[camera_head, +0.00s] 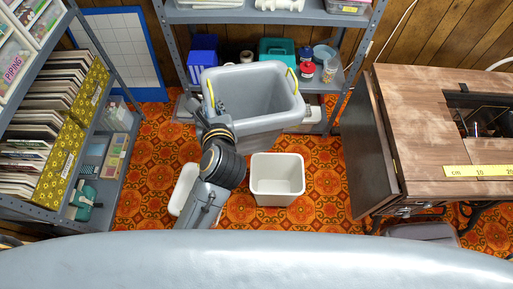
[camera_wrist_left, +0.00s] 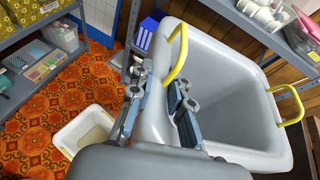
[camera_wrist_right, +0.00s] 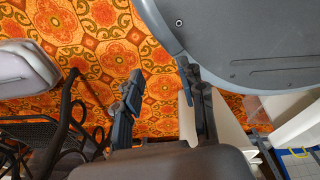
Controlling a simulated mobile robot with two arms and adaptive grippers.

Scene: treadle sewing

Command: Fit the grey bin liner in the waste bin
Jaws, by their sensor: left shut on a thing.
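The grey bin liner (camera_head: 255,92) is a large open tub with yellow handles. In the head view it appears raised, behind the waste bin (camera_head: 278,186), a smaller cream open bin standing upright on the carpet. My left gripper (camera_head: 212,112) is shut on the liner's near left rim; in the left wrist view the fingers (camera_wrist_left: 160,108) straddle the wall of the liner (camera_wrist_left: 228,95), close to a yellow handle. The inside of the liner looks empty. My right gripper (camera_wrist_right: 163,105) is open and empty above the carpet, and is outside the head view.
Metal shelving (camera_head: 265,16) stands behind, another loaded shelf (camera_head: 100,150) at left. A wooden sewing table (camera_head: 425,110) stands at right.

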